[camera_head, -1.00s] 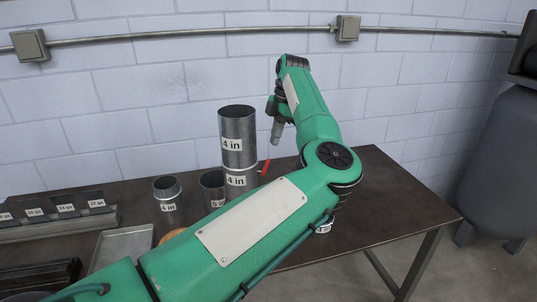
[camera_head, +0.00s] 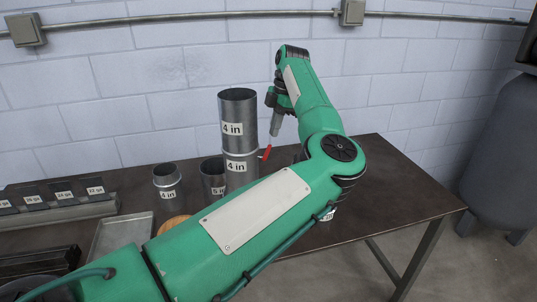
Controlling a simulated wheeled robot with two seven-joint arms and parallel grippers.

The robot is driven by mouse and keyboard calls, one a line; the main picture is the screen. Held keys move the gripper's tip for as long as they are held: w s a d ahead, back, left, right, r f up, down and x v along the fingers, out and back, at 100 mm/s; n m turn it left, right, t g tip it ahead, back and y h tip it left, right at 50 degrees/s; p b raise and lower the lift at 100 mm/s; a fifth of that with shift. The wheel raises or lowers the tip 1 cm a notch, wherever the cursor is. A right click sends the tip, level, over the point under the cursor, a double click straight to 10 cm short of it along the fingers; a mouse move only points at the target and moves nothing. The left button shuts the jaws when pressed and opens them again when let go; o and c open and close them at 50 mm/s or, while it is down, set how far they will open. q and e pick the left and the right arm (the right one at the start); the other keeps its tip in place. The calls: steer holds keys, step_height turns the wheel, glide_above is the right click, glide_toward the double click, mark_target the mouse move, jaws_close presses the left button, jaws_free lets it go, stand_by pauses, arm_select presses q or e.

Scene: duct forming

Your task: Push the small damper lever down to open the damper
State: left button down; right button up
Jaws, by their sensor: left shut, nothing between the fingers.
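The damper is a metal duct stack (camera_head: 238,117) of two pieces labelled "4 in", upright on the table. Its small red lever (camera_head: 266,154) sticks out on the right side of the lower piece, slanting up to the right. My left gripper (camera_head: 274,134) is shut and empty, pointing down just above the lever's raised outer end. I cannot tell whether its tip touches the lever. My left arm crosses in front and hides the base of the stack. My right gripper is not in view.
Two short metal ducts (camera_head: 167,182) (camera_head: 212,178) stand left of the stack. A metal tray (camera_head: 122,238) and a rack of gauge-labelled plates (camera_head: 62,206) lie farther left. The dark table (camera_head: 405,205) is clear at right. A block wall with a conduit is behind.

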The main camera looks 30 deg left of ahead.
mark_target(270, 148)
arm_select(q)
steer(key=b+x, duration=0.1)
steer(key=x, duration=0.2)
steer(key=shift+a+f+b, duration=0.1)
steer(key=shift+f+b, duration=0.4)
steer(key=shift+s, duration=0.1)
steer(key=shift+f, duration=0.1)
steer(key=x, duration=0.1)
steer(key=b+x, duration=0.1)
steer(key=w+b+x, duration=0.1)
steer(key=x, duration=0.1)
steer(key=shift+d+f, duration=0.2)
steer(key=shift+s+r, duration=0.1)
